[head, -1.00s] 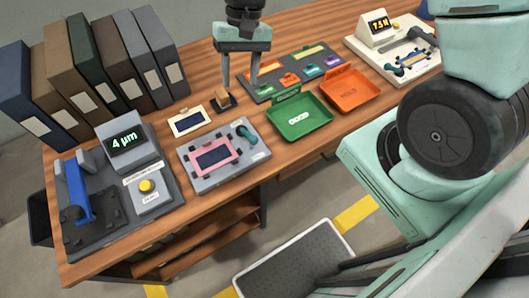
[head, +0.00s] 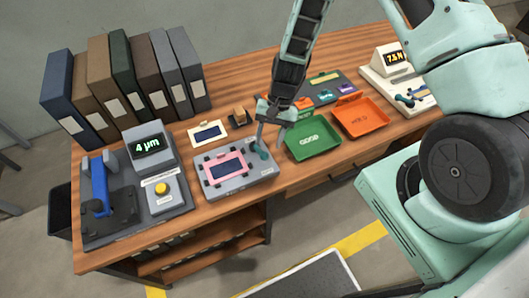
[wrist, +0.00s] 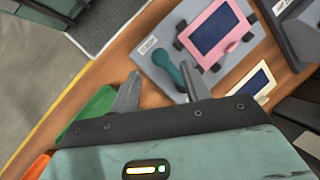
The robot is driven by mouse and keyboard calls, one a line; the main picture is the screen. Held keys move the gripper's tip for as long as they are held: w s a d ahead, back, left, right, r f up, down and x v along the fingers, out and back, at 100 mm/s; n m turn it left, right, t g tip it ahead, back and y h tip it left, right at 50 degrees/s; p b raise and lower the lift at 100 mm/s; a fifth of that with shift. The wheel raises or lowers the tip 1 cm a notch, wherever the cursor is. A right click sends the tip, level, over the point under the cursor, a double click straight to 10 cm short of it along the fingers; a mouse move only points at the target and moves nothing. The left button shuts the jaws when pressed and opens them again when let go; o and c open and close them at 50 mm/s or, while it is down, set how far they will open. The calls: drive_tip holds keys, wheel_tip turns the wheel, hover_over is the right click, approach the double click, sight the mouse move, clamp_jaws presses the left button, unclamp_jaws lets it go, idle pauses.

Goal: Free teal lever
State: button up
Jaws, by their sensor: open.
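The teal lever (head: 263,153) sits at the right end of a grey fixture (head: 237,186) on the table. A pink frame (head: 206,174) around a dark blue panel lies on the same fixture, beside the lever. My gripper (head: 270,144) is open and empty, fingers down over the lever end of the fixture. In the wrist view the lever shows between and beyond the fingertips of my gripper (wrist: 161,73). I cannot tell whether a finger touches it.
A green tray (head: 326,151) stands close right of the fixture, with an orange tray (head: 375,131) beyond. A cream-framed panel (head: 191,138) and a small brown block (head: 238,113) lie behind. A gauge reading 4 µm (head: 148,147) stands left. Binders line the back left.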

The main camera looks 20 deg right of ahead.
sight(264, 156)
drive_tip(key=p+x, duration=0.1)
drive_tip(key=x, duration=0.5)
drive_tip(key=shift+s+a+f, duration=0.1)
drive_tip(key=shift+a+f, duration=0.05)
drive_tip(key=shift+f, duration=0.2)
drive_tip(key=shift+c, duration=0.4)
clamp_jaws()
